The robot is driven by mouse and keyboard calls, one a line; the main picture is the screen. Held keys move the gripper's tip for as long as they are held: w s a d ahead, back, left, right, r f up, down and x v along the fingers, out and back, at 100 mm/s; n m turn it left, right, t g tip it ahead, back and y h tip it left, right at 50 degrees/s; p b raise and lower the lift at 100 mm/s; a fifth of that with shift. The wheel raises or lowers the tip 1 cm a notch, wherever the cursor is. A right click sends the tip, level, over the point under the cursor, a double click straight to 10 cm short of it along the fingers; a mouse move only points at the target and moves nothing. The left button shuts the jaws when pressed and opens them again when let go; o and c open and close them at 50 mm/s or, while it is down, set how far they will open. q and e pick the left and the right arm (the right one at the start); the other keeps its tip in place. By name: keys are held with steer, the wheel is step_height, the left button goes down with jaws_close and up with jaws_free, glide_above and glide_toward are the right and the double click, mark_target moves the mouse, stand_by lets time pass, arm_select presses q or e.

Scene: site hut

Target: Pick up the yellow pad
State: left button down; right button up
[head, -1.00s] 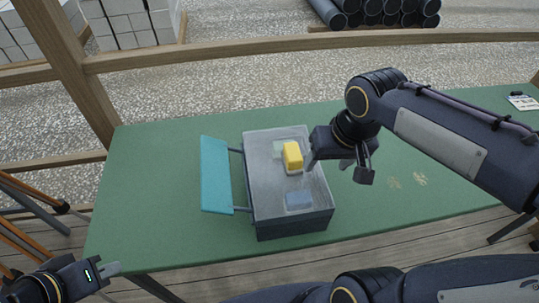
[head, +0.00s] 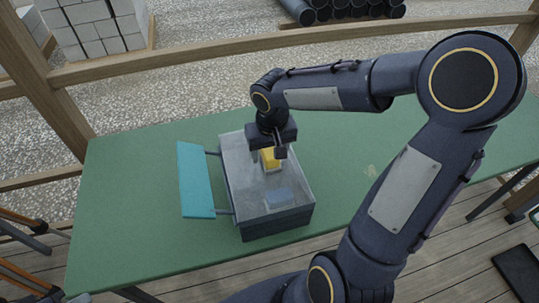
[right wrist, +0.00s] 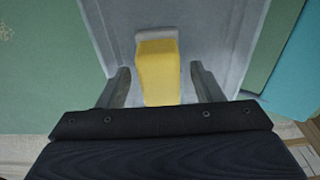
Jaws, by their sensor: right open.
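The yellow pad (head: 267,161) is a small block at the grey box (head: 240,187), which stands on the green table. In the right wrist view the pad (right wrist: 158,75) shows between my two fingers, with a pale grey piece (right wrist: 157,33) at its far end. My right gripper (head: 281,152) is open, above the box and partly in front of the pad. In the right wrist view its fingers (right wrist: 162,86) stand either side of the pad, with gaps; I cannot tell the height between them.
A teal panel (head: 195,180) is joined to the box's left side by bars. The green table (head: 120,215) is clear left of the box. A wooden rail (head: 200,53) runs behind.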

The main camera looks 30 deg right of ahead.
steer(key=c, duration=1)
steer(key=shift+c, duration=0.2)
steer(key=shift+r, duration=0.1)
steer(key=shift+r, duration=0.2)
step_height(320, 180, up, 2)
steer(key=shift+r, duration=0.1)
steer(key=s+a+r+b, duration=0.1)
steer(key=s+a+r, duration=0.6)
steer(key=s+r, duration=0.3)
steer(key=shift+s+a+b, duration=0.2)
steer(key=shift+s+b, duration=0.1)
steer(key=shift+s, duration=0.7)
steer(key=shift+r, duration=0.1)
